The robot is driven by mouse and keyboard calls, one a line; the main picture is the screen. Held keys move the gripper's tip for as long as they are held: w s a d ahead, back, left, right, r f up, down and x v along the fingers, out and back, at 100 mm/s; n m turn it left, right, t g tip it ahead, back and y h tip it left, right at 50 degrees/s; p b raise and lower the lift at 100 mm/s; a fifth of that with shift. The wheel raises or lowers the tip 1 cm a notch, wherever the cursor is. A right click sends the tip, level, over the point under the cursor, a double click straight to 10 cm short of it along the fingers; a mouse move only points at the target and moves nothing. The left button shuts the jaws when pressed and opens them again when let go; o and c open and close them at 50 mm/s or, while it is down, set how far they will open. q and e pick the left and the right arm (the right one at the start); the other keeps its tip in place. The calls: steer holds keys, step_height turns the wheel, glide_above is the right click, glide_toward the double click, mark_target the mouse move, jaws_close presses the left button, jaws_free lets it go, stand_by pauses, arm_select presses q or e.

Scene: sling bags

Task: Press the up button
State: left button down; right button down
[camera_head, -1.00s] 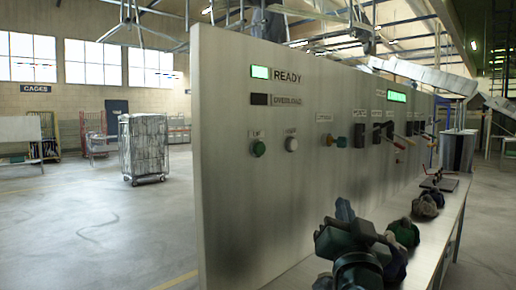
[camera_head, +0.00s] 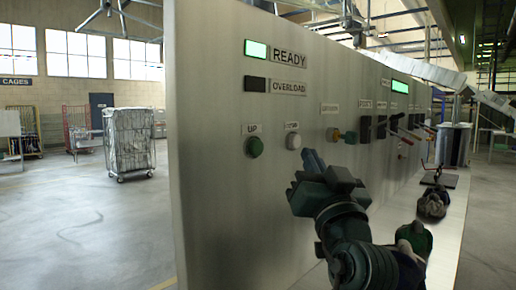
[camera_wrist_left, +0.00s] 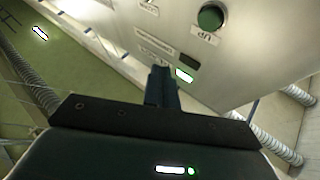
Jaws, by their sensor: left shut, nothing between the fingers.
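The green up button (camera_head: 254,147) sits on the grey panel under the label "UP". A white button (camera_head: 293,141) is just to its right. In the left wrist view the green button (camera_wrist_left: 210,17) shows near the top, beside its "UP" label, past the fingertips. My left gripper (camera_head: 312,160) is shut and empty. It is in front of the panel, to the right of and slightly below the two buttons in the head view, and apart from the green button. Its closed fingers (camera_wrist_left: 161,75) show in the left wrist view. My right gripper is not seen.
A ledge (camera_head: 450,225) below holds several bags (camera_head: 433,203). Open floor and a wire cage trolley (camera_head: 129,142) are at left.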

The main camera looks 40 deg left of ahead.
mark_target(256, 148)
arm_select(q)
steer(key=a+p, duration=0.3)
steer(key=a, duration=0.6)
steer(key=shift+w, duration=0.35)
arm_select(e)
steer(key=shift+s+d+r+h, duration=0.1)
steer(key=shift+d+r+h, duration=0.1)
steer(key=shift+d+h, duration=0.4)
arm_select(q)
steer(key=shift+d, duration=0.1)
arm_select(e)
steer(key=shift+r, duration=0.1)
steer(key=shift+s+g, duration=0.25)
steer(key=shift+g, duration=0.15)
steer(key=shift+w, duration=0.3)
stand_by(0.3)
